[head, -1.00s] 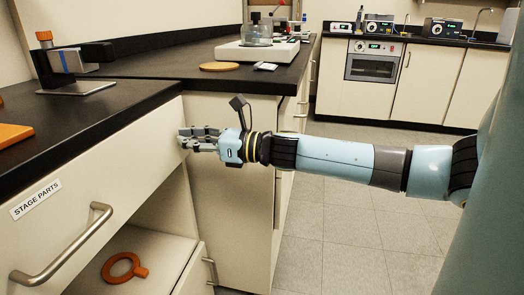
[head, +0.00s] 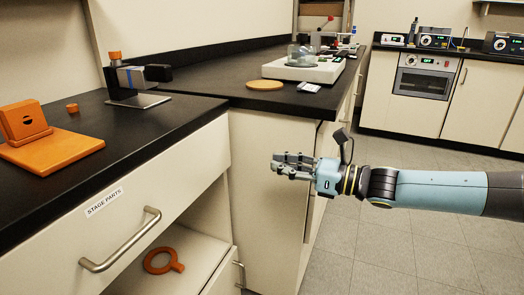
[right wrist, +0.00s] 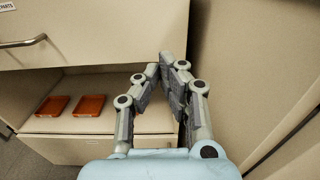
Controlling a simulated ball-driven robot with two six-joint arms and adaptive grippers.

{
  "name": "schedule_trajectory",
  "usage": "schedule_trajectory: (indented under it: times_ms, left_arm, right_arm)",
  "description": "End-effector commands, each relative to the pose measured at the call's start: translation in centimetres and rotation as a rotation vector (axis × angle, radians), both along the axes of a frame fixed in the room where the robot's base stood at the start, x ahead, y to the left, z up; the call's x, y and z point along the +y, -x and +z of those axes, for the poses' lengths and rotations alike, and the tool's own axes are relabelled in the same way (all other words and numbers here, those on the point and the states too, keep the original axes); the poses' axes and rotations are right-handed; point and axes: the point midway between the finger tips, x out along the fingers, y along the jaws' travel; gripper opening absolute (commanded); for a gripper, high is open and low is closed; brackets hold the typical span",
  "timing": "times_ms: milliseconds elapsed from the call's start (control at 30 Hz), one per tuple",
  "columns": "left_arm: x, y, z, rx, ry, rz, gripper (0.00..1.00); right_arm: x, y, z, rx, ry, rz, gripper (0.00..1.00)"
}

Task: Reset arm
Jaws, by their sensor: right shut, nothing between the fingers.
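My right gripper (head: 292,166) is shut and empty, held in the air in front of the cabinets, pointing left. In the right wrist view its fingers (right wrist: 168,62) come together, with nothing between them. My right arm comes in from the right. The cabinet drawer labelled STAGE PARTS (head: 104,203) is to the left of the gripper. Below it, an orange ring with a tab (head: 162,261) lies in an open lower compartment. My left gripper is not in view.
The black counter (head: 150,125) bears a small stand with an orange knob (head: 126,76), an orange plate (head: 55,150) and a small orange cap (head: 72,107). A scale (head: 302,68) stands farther back. Two orange trays (right wrist: 88,105) show in the right wrist view. Floor at right is clear.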

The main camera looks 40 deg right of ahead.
Motion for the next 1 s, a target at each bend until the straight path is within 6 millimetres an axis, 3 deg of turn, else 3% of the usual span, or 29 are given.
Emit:
schedule_trajectory:
  times_ms: [267, 367, 467, 567, 600, 667, 800, 867, 1000]
  left_arm:
    - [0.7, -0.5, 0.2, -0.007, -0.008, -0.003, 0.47]
    - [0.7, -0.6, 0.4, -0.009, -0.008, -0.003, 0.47]
    - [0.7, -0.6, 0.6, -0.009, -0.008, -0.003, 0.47]
    - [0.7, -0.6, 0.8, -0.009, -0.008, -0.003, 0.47]
    - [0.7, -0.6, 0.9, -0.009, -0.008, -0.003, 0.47]
    - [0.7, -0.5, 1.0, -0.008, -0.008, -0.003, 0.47]
    - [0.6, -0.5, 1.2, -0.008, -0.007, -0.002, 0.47]
    - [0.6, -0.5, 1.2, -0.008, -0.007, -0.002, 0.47]
    - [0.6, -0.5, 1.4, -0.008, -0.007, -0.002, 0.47]
  right_arm:
    - [0.0, 0.2, -0.1, -0.001, -0.005, -0.002, 0.0]
    - [0.7, 0.5, -1.0, 0.004, -0.049, -0.029, 0.0]
    - [0.0, 1.8, -6.0, 0.089, -0.13, -0.136, 0.0]
    - [-0.9, 4.3, -13.3, 0.273, -0.327, -0.292, 0.0]
    - [-1.0, 5.8, -16.4, 0.359, -0.434, -0.364, 0.0]
    - [-0.8, 8.2, -20.9, 0.482, -0.599, -0.474, 0.0]
    - [1.1, 15.2, -30.3, 0.734, -0.998, -0.761, 0.0]
    - [2.5, 18.7, -33.8, 0.823, -1.173, -0.901, 0.0]
    - [6.6, 27.7, -40.4, 0.959, -1.575, -1.287, 0.0]
